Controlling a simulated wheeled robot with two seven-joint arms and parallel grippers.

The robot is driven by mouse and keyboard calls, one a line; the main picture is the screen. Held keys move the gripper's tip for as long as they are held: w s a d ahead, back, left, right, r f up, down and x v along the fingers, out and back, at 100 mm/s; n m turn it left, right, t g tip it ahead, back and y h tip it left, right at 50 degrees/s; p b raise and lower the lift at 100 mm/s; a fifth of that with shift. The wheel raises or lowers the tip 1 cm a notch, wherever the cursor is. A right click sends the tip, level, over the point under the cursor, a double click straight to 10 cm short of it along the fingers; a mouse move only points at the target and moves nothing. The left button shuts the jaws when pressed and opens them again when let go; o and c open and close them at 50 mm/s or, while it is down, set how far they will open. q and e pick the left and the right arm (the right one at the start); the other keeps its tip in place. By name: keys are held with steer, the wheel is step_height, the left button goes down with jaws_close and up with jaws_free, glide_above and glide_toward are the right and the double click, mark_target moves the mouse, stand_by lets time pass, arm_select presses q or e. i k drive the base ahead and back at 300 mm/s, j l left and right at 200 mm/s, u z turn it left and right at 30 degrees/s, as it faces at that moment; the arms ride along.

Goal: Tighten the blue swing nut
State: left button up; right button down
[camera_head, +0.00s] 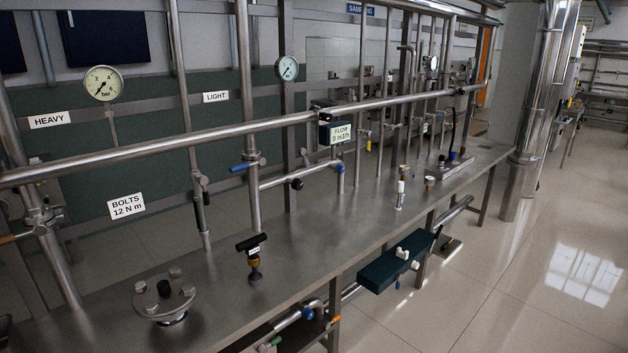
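I cannot tell for certain which part is the blue swing nut. A small blue part (453,156) sits at the foot of a black upright rod towards the far right of the bench. A blue lever (240,167) is on an upright pipe left of centre. Another blue piece (308,313) is on pipework below the bench edge. Neither of my grippers shows in the head view.
A steel bench (330,235) runs from front left to back right. It carries a round bolted flange (165,297), a black T-handle valve (253,255) and a white bottle (400,195). A long rail (200,137) crosses above. A dark green tray (385,270) hangs at the front. The right floor is clear.

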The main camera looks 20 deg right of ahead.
mark_target(308, 314)
steer(key=i+j, duration=0.1)
steer(key=i, duration=0.35)
steer(key=i+z, duration=0.1)
steer(key=i, duration=0.35)
